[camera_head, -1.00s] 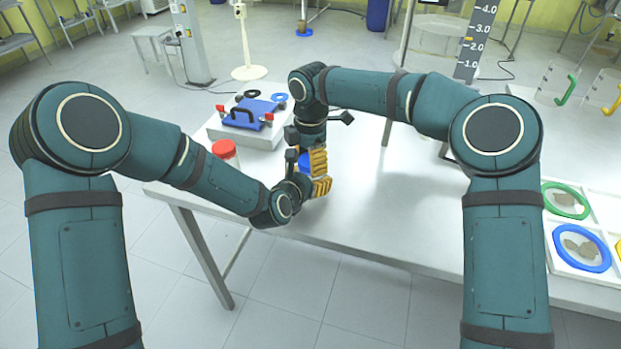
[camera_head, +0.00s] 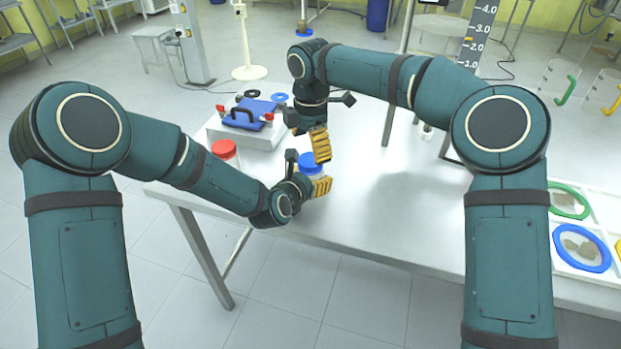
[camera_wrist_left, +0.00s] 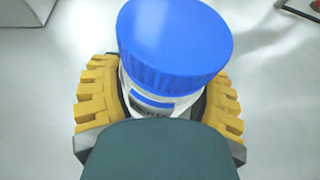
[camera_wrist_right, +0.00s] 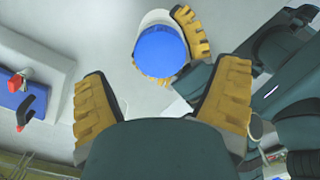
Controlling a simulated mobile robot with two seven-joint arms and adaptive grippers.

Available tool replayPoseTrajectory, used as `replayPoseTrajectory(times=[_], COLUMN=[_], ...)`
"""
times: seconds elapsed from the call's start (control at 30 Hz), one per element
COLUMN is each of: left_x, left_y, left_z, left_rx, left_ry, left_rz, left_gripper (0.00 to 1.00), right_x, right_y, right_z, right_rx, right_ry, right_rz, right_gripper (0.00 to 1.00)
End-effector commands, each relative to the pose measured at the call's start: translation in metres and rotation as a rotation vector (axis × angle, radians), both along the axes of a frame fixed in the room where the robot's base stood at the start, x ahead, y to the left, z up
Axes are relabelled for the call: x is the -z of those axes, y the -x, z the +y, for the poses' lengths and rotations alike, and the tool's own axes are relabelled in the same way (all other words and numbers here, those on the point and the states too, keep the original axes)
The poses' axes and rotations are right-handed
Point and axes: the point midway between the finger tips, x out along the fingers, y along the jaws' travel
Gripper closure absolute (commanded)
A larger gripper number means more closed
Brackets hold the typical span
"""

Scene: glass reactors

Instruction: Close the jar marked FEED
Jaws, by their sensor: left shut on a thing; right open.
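A jar with a blue lid (camera_head: 311,160) stands on the table, with the lid seated on its top. In the left wrist view the blue lid (camera_wrist_left: 176,42) sits above the jar body (camera_wrist_left: 155,102), whose label is mostly hidden, so I cannot read it. My left gripper (camera_head: 311,186) is shut around the jar body below the lid. My right gripper (camera_head: 318,145) is open and empty above the jar. In the right wrist view the blue lid (camera_wrist_right: 160,51) shows beyond the open fingers (camera_wrist_right: 163,105), apart from them.
A jar with a red lid (camera_head: 225,149) stands left, behind my left forearm. A white block (camera_head: 235,133) bears a blue plate with a black handle (camera_head: 246,113). A white tray with ringed dishes (camera_head: 581,246) is at right. The table middle (camera_head: 390,190) is clear.

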Motion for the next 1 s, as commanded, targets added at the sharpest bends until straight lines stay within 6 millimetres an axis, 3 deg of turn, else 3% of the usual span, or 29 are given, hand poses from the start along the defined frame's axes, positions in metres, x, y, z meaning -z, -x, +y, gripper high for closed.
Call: replayPoseTrajectory(times=[0.3,0.63,1.0], left_x=[-0.001,-0.001,-0.001], left_y=[0.0,0.0,0.0], left_z=[0.0,0.0,0.0], left_rx=[0.0,0.0,0.0], left_ry=[0.001,0.001,0.001], left_rz=[-0.002,-0.002,-0.002], left_gripper=[1.0,1.0,1.0], right_x=[-0.003,-0.035,-0.032], right_y=[0.0,-0.001,-0.001], right_z=[0.0,0.0,0.0], right_rx=[0.0,0.001,0.0], right_ry=[-0.001,0.0,0.001], right_rz=[0.0,0.002,0.003], right_gripper=[0.11,0.11,0.11])
